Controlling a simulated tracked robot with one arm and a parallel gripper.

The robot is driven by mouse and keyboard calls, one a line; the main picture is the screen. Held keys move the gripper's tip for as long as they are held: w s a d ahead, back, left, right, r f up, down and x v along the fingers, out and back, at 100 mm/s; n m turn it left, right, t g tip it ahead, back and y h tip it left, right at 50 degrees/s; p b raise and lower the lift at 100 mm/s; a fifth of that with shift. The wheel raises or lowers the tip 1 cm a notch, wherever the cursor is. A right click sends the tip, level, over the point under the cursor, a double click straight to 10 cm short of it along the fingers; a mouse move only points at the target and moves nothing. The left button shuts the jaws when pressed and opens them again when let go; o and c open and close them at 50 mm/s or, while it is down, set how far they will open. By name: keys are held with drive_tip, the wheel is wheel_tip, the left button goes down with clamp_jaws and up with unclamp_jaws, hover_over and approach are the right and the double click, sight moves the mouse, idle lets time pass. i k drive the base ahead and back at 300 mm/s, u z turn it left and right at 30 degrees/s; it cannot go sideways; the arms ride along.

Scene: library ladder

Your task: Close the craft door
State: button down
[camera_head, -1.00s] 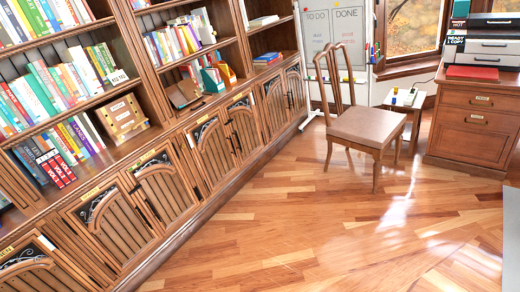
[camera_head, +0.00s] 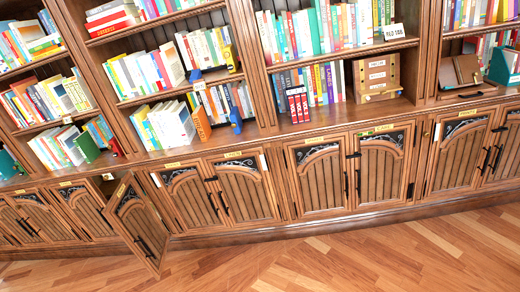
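One wooden cabinet door (camera_head: 140,222) stands open in the lower left of the view, swung out from the row of base cabinets over the floor. It has vertical slats, a dark scroll ornament near its top and a dark handle. Its yellow label is too small to read, so I cannot tell whether it is the craft door. The other doors in view, such as the one beside it (camera_head: 188,200), look shut. My gripper is not in view.
Bookshelves full of books rise above the cabinets. A wooden box (camera_head: 376,77) sits on a shelf at the right. The wooden floor (camera_head: 340,255) in front of the cabinets is clear.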

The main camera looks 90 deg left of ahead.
sight(129, 212)
drive_tip(key=u, duration=0.95)
drive_tip(key=i, duration=0.1)
drive_tip(key=u, duration=2.55)
drive_tip(key=k, duration=0.95)
drive_tip(key=u, duration=0.15)
drive_tip(key=i, duration=0.95)
drive_tip(key=z, duration=0.05)
